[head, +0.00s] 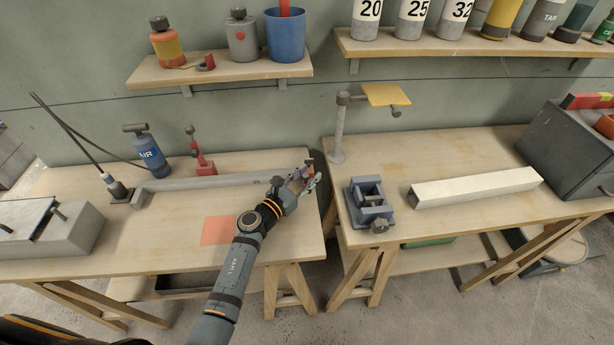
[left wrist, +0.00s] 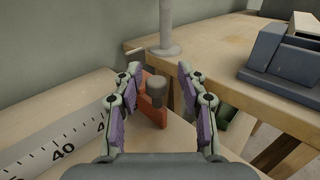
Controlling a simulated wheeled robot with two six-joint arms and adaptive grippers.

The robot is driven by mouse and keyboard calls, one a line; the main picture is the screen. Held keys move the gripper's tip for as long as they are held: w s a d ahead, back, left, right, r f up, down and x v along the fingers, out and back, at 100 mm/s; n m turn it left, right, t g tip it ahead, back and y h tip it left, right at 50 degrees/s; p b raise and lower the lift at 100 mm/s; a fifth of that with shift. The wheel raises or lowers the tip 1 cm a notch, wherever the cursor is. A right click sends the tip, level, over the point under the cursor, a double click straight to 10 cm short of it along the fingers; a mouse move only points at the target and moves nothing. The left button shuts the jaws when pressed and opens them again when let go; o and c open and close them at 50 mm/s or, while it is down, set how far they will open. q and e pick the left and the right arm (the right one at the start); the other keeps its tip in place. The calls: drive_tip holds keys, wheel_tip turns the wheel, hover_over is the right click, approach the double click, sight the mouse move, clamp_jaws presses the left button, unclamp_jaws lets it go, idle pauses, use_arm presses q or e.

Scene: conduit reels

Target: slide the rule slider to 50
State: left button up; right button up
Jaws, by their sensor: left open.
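The rule (head: 200,184) is a long grey bar along the back of the left bench. In the left wrist view the pale rule (left wrist: 50,125) shows black ticks and the number 40. The rule slider (left wrist: 154,105) is an orange-red block with a dark grey knob, beyond the 40 near the bench end. My left gripper (head: 312,174) is at the bench's right end. In the left wrist view my open left gripper (left wrist: 160,72) has a finger on either side of the slider, with a gap visible at the right. The scale mark at the slider is hidden.
A blue AIR bottle (head: 148,152) and a small red stand (head: 200,155) are behind the rule. A grey vise (head: 369,203), a post with a yellow plate (head: 386,95) and a pale beam (head: 475,188) are on the right bench. A gap separates the benches.

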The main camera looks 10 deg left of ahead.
use_arm(q)
drive_tip(key=shift+s+a, duration=0.2)
drive_tip(key=shift+s, duration=0.05)
drive_tip(key=v, duration=1.1)
drive_tip(key=shift+s, duration=0.2)
use_arm(e)
drive_tip(key=shift+d, duration=0.35)
use_arm(q)
drive_tip(key=w+f+b, duration=0.1)
drive_tip(key=b, duration=0.4)
drive_tip(key=shift+w+d, duration=0.1)
drive_tip(key=shift+d, duration=0.05)
drive_tip(key=shift+w+r, duration=0.2)
drive_tip(key=shift+r, duration=0.3)
drive_tip(key=shift+w+d+r, duration=0.1)
drive_tip(key=shift+w+d, duration=0.05)
drive_tip(key=shift+w, duration=0.1)
drive_tip(key=p+x, duration=0.1)
drive_tip(key=x, duration=0.8)
drive_tip(key=shift+w+d, duration=0.2)
drive_tip(key=shift+w, duration=0.1)
use_arm(e)
wheel_tip(320, 180, down, 4)
drive_tip(key=shift+r, duration=0.15)
